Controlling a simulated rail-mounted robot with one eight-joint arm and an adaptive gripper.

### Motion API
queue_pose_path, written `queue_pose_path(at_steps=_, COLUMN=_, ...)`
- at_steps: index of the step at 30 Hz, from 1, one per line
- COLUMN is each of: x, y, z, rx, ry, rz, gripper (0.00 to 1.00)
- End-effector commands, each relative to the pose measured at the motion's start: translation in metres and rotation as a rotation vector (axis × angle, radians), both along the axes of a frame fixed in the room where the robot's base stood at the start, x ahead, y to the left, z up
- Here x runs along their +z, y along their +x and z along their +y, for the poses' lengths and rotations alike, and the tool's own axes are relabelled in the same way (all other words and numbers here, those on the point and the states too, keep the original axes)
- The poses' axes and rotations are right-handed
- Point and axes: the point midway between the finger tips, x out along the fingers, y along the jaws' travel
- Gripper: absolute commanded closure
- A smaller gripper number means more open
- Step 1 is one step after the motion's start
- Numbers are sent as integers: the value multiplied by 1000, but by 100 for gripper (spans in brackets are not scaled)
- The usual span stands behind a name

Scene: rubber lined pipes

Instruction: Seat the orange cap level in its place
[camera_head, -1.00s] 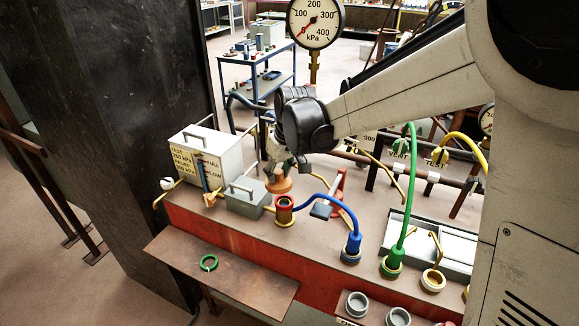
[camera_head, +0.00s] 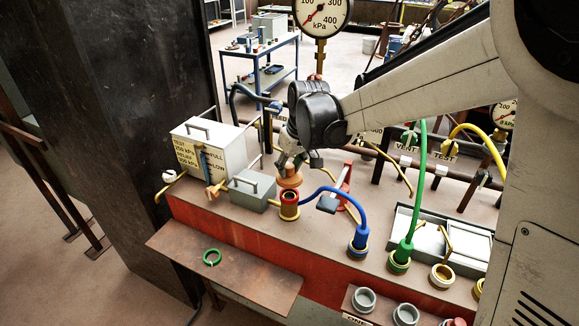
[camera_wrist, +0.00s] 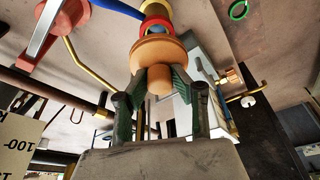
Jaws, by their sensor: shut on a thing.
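The orange cap (camera_head: 290,178) is in my gripper, just above a brass-coloured pipe fitting (camera_head: 289,211) with a red collar, in the head view. In the wrist view my gripper (camera_wrist: 160,78) is shut on the knob of the cap (camera_wrist: 158,50), with a finger on each side. The cap's wide disc faces away from me. Beyond it show the fitting's red and yellow rings (camera_wrist: 156,22) with a blue part at the opening. The disc hides part of the opening. The cap looks apart from the fitting, but I cannot tell the exact gap.
A blue hose (camera_head: 340,196) rises close to the fitting's right. A grey box (camera_head: 252,190) and a white test case (camera_head: 208,147) stand to the left.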

Motion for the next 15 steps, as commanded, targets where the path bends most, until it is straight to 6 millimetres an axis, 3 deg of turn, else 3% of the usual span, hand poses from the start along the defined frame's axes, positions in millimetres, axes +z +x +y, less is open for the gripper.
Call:
queue_pose_path(at_steps=9, x=-30, y=0, z=0, rx=0, ry=0, rz=0, gripper=100)
queue_pose_path(at_steps=15, x=-40, y=0, z=0, rx=0, ry=0, rz=0, gripper=100)
